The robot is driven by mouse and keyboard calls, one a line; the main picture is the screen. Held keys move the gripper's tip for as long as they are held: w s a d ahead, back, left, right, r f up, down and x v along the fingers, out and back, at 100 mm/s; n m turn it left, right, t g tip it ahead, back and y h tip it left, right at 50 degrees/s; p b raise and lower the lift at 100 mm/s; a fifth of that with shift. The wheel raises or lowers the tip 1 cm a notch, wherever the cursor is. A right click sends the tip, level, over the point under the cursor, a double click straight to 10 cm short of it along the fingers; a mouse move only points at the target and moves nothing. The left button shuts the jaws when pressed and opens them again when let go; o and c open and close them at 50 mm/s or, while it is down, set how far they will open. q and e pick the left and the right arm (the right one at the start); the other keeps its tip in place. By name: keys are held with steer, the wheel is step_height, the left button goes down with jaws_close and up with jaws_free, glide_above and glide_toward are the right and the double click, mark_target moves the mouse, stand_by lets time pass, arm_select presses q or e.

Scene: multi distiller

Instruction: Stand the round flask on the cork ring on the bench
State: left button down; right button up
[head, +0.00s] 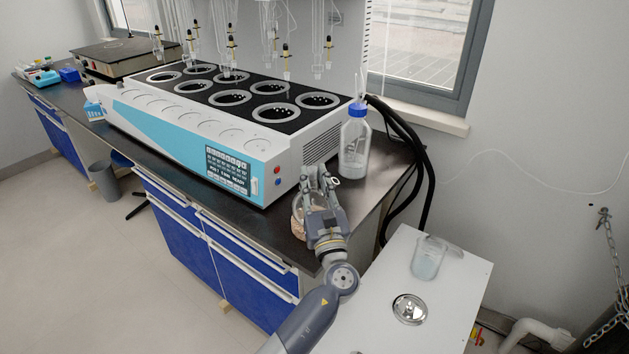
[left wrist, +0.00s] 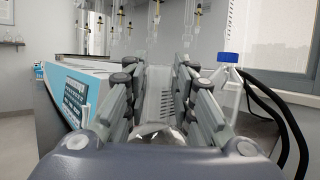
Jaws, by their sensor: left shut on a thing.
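My left gripper (head: 320,178) is shut on the round flask (head: 303,203) near the front right corner of the dark bench (head: 377,195). The clear glass of the flask shows low between the fingers in the left wrist view (left wrist: 160,132). A tan patch, seemingly the cork ring (head: 298,228), shows at the flask's lower left. My gripper and wrist hide much of both, so I cannot tell whether the flask rests on the ring. My right gripper is not in view.
The multi distiller (head: 190,125) stands just behind and left of my gripper. A blue-capped bottle (head: 354,145) stands close on the right, with black hoses (head: 416,150) beyond it. A white table (head: 455,300) in front holds a beaker (head: 427,260) and a metal lid (head: 410,309).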

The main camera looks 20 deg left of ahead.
arm_select(q)
steer(key=shift+f, duration=0.15)
steer(key=c, duration=1.3)
jaws_free()
steer(key=v, duration=1.2)
steer(key=shift+a+f, duration=0.1)
